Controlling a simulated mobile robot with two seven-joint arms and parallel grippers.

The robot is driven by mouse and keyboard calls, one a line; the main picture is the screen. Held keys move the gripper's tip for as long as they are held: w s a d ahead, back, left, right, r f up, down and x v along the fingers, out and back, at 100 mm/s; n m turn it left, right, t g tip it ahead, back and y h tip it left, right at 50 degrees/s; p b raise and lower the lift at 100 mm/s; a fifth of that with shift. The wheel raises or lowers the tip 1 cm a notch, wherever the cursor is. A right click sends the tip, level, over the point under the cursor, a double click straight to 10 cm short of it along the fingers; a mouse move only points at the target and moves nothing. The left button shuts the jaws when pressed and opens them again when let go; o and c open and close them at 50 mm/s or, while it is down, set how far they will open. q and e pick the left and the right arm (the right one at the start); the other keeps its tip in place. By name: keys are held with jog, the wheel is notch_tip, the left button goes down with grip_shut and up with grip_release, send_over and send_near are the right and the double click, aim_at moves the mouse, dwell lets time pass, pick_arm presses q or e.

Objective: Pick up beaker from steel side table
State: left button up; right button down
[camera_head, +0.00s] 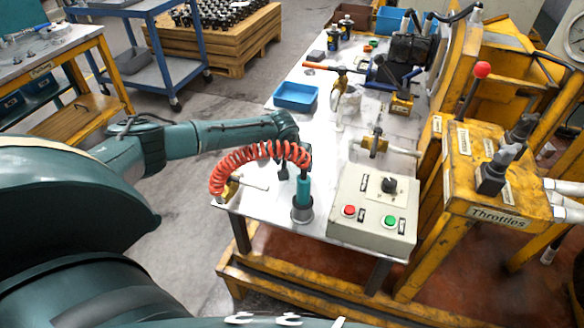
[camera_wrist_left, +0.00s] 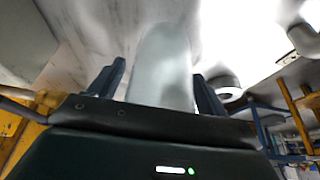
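My left gripper (camera_wrist_left: 160,76) has its two dark fingers apart, one on each side of a pale, translucent beaker (camera_wrist_left: 163,62). Narrow gaps show between the fingertips and the beaker's sides. The beaker's near end is hidden behind the gripper body. In the head view my left arm comes in from the left and its wrist bends at the edge of the steel side table (camera_head: 262,203). My right gripper is not in view.
The red coiled hose (camera_head: 240,157) arches beside a teal tool (camera_head: 303,190) in a grey holder. A control box (camera_head: 365,208) stands to the right. A blue tray (camera_head: 296,96) lies farther back. A yellow throttle stand (camera_head: 482,185) borders the table's right side.

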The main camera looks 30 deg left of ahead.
pick_arm(q)
jog(key=c, duration=0.9)
jog(key=shift+r, duration=0.1)
jog(key=shift+c, duration=0.2)
